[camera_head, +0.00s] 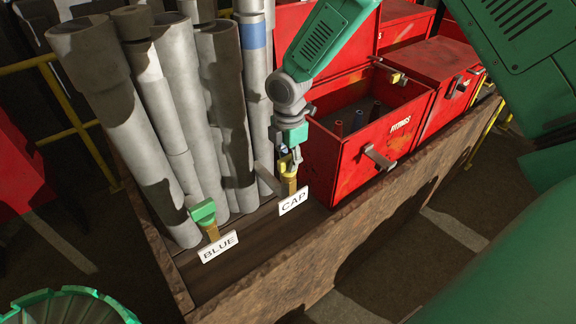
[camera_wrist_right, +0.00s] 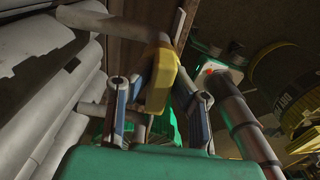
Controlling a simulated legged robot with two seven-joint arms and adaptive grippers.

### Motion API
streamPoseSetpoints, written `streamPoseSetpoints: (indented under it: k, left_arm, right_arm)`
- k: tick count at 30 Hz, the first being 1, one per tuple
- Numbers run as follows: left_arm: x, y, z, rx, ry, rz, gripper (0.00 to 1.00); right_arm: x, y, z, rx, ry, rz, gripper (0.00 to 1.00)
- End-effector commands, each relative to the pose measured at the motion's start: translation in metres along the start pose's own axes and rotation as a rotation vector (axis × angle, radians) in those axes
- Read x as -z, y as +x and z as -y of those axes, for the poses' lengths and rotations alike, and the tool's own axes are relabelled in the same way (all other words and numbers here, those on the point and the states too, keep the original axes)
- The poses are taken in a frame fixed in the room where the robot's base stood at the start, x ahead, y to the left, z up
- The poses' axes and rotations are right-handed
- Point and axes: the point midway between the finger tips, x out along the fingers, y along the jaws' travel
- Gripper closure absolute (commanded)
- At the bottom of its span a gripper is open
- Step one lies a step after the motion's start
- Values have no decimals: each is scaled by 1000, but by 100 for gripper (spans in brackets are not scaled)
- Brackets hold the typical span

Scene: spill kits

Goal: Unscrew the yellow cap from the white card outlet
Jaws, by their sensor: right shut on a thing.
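A white card reading CAP (camera_head: 293,201) stands at the front of the bench, by a brass-coloured outlet (camera_head: 289,187). My right gripper (camera_head: 289,160) reaches down to this outlet from above. It is shut on the yellow cap, which shows between its fingers in the wrist view (camera_wrist_right: 160,80). In the head view the fingers largely cover the cap, and I cannot tell how far it sits on the thread. My left gripper is not in view.
A second outlet with a green top (camera_head: 203,211) stands by a card reading BLUE (camera_head: 219,247). Tall grey pipes (camera_head: 185,110) crowd behind. An open red FITTINGS box (camera_head: 350,170) stands close at right. The bench's front edge (camera_head: 340,225) is bare.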

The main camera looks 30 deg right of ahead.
Motion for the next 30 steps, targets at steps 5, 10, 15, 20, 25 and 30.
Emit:
streamPoseSetpoints:
  k: [5, 10, 15, 20, 25, 30]
  left_arm:
    - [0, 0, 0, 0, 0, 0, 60]
    - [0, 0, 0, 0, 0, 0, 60]
    - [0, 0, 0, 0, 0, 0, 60]
    - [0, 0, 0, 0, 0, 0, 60]
    - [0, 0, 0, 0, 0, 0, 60]
    - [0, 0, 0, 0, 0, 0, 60]
  right_arm:
    - [4, -2, -4, -12, -153, -7, 100]
    - [4, -2, -3, -12, -396, -5, 100]
    - [4, -2, -2, -10, -455, -4, 100]
    - [4, -2, -2, -8, -452, -4, 74]
    - [3, -1, 0, -5, -450, -2, 62]
    - [0, -1, 1, -4, -449, -3, 62]
